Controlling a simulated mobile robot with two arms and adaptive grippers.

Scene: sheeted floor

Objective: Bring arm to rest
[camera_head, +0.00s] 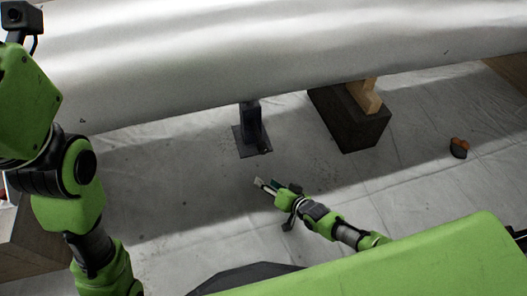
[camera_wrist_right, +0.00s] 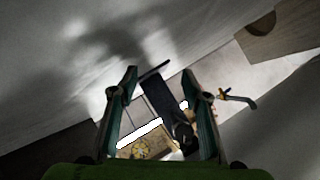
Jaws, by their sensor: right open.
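My right gripper (camera_head: 266,185) is low over the sheeted floor (camera_head: 190,200) in the middle of the head view, small and seen from above. In the right wrist view my right gripper (camera_wrist_right: 160,72) shows its two fingers spread apart. No object is clearly held between them. A dark long thing (camera_wrist_right: 160,110) and a yellowish patch (camera_wrist_right: 140,150) show beyond the fingers, too dim to name. My left arm fills the left edge of the head view, folded upward; its gripper does not show.
A large silvery panel (camera_head: 250,50) spans the back. A dark metal stand (camera_head: 250,130) and a dark block (camera_head: 350,118) with a wooden piece (camera_head: 366,95) stand below it. A small black-orange object (camera_head: 458,148) lies at right. Floor between is clear.

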